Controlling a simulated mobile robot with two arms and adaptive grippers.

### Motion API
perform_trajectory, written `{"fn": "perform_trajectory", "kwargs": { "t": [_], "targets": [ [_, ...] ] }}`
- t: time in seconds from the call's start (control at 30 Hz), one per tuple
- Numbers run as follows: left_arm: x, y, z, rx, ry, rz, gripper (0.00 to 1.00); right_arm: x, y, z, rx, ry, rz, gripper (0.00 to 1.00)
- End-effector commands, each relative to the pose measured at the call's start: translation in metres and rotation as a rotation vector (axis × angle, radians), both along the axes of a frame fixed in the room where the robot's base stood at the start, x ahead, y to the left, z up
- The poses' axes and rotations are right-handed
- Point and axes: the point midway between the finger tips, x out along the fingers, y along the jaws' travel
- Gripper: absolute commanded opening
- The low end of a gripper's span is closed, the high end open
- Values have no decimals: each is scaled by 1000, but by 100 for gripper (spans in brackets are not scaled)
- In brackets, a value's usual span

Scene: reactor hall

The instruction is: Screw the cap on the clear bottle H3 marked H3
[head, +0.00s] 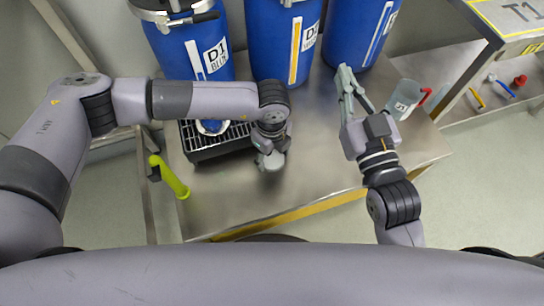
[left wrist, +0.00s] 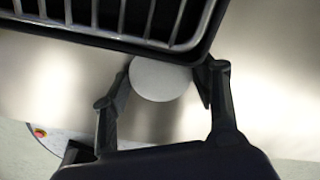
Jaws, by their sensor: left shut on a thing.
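A pale grey round thing (head: 271,161), seemingly the cap, is at my left gripper (head: 270,150) over the steel table, just right of the black grated tray. In the left wrist view its flat round top (left wrist: 160,80) sits between the two fingers of my left gripper (left wrist: 160,95), which is shut on it. I cannot tell whether the clear bottle H3 is beneath it; no H3 mark is readable. My right gripper (head: 345,75) is over the right part of the table, near the drums, holding nothing that I can see.
The black grated tray (head: 205,155) holds a blue-and-white item (head: 212,127). Blue drums (head: 265,45) line the table's back. A clear jug (head: 404,100) with a red handle stands at right. A yellow-green handle (head: 170,178) is at the left edge. The table's front middle (head: 315,170) is clear.

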Motion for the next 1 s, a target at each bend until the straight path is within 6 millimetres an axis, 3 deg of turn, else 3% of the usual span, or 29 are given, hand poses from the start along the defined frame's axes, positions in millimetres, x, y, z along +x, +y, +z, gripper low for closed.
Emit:
{"fn": "perform_trajectory", "kwargs": {
  "t": [0.5, 0.77, 1.0],
  "targets": [
    [1, 0, 6, 0, -1, 1, 44, 1, 0, -4, -6, 26, -1, 0],
    [1, 0, 37, -1, -2, 0, 44, -2, -7, -41, -59, 227, -15, 0],
    [1, 0, 85, -2, -2, 0, 44, -20, -19, -91, -128, 509, -32, 0]
  ]
}}
